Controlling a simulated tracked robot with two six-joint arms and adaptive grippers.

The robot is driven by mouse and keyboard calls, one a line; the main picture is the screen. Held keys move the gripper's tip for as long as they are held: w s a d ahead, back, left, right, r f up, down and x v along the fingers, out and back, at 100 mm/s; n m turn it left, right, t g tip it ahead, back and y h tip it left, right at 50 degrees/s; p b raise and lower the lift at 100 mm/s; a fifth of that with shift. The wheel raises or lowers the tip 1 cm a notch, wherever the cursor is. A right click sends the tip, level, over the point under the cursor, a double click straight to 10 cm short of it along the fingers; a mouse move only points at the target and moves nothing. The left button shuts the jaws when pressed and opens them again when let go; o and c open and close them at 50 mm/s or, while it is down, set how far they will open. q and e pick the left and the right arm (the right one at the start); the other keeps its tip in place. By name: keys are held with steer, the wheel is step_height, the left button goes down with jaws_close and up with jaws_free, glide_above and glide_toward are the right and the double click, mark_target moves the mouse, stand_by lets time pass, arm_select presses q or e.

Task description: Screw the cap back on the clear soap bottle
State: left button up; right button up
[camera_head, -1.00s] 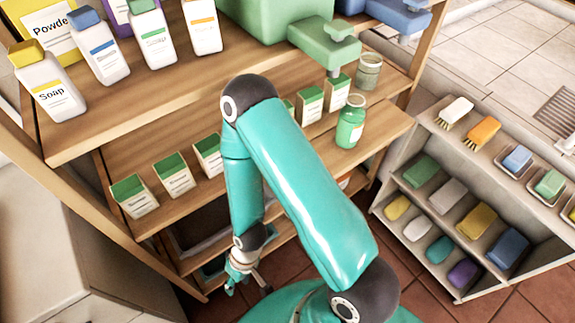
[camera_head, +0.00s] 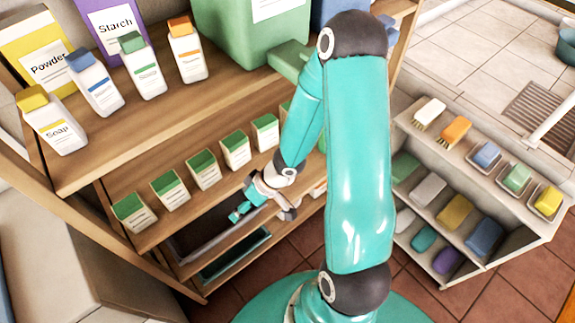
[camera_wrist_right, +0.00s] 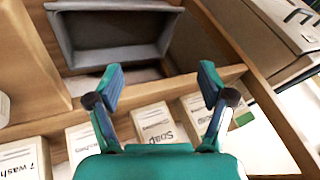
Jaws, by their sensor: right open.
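The arm in the head view is mine, with its right gripper (camera_head: 240,212) low in front of the shelf unit. In the right wrist view the right gripper (camera_wrist_right: 160,78) is open, with nothing between its fingers. The green bottle on the middle shelf is hidden behind my arm, except perhaps a green sliver beside the forearm. A white bottle with a yellow cap, labelled Soap (camera_head: 55,130), stands on the top shelf. I cannot make out a clear soap bottle or a loose cap. My left gripper is not in view.
Green-topped boxes (camera_head: 170,190) line the middle shelf's front. White boxes (camera_wrist_right: 155,122) also show in the right wrist view, below a grey bin (camera_wrist_right: 112,38). More capped bottles (camera_head: 145,75) stand on top. A low rack (camera_head: 545,225) with soaps and brushes is at right.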

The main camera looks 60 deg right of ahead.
arm_select(q)
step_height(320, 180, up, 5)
steer(key=p, duration=0.4)
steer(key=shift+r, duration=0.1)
arm_select(e)
steer(key=s+d+r+h, duration=0.2)
steer(key=s+d+r, duration=0.2)
steer(key=d, duration=0.3)
steer(key=s+d+r+n+h, duration=0.1)
steer(key=s+d+r, duration=0.4)
steer(key=d+r, duration=0.2)
steer(key=shift+d+r+n+h, duration=0.2)
steer(key=shift+d+n+h, duration=0.1)
steer(key=shift+d+h, duration=0.15)
